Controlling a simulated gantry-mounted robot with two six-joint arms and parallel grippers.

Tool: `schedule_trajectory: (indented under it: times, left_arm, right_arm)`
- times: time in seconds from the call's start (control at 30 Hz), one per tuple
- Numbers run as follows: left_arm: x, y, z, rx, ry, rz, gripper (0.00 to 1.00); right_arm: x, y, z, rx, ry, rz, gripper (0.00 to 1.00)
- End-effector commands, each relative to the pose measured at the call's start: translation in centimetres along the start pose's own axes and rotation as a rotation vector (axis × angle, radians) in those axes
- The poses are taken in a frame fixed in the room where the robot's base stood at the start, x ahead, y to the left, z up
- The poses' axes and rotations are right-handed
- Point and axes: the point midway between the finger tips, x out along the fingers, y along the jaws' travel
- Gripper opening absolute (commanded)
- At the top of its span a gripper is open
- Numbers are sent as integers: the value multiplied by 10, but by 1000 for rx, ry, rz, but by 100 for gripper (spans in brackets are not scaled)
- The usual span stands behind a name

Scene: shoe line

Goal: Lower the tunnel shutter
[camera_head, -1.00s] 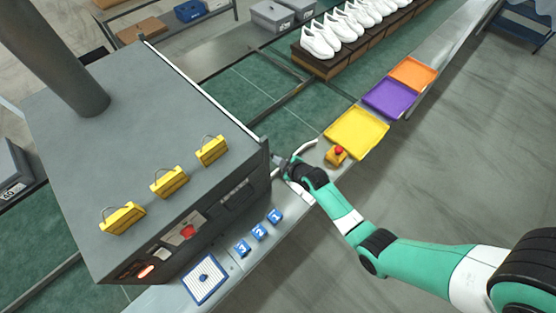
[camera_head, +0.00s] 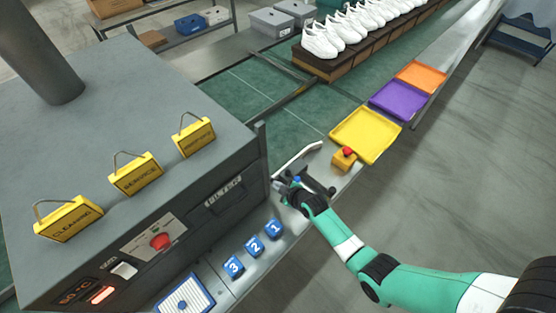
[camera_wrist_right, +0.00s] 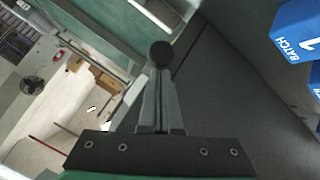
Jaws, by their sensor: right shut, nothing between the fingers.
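The tunnel is the large dark grey box (camera_head: 110,120) at the left of the head view. I cannot make out its shutter there; the end toward the belt faces away. My right gripper (camera_head: 277,186) is beside the tunnel's near right corner, above the metal ledge. In the right wrist view my right gripper (camera_wrist_right: 159,85) is shut with nothing between its fingers. A round black knob (camera_wrist_right: 160,53) shows right at the fingertips; I cannot tell whether they touch it. A dark flat panel lies behind it. My left gripper is not in view.
Blue batch blocks (camera_head: 254,246) stand on the ledge near the tunnel. Yellow signs (camera_head: 136,174) stand on the tunnel.

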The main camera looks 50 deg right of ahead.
Motion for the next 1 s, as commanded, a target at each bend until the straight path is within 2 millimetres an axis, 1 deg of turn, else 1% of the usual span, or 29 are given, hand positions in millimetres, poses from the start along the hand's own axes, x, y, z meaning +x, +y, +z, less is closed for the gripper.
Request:
schedule_trajectory:
  times: [0.03,0.37,0.47,0.53,0.63,0.73,0.77,0.8,1.0]
  left_arm:
    - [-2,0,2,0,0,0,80]
    - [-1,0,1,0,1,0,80]
    - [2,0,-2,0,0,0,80]
    - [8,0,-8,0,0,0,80]
    - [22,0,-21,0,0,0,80]
    - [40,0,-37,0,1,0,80]
    - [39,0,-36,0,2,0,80]
    - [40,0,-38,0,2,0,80]
    - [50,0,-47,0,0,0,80]
  right_arm:
    - [2,-4,7,1,-13,-8,0]
    - [2,-6,10,1,-22,-14,0]
    - [-2,-6,7,1,-22,-15,0]
    - [-7,-5,2,1,-21,-15,0]
    - [-20,0,-14,1,-15,-10,0]
    - [-37,3,-34,1,-8,-5,0]
    - [-42,1,-28,3,-10,-4,0]
    - [-53,0,-27,4,-9,-3,0]
    - [-100,1,-28,4,-5,0,0]
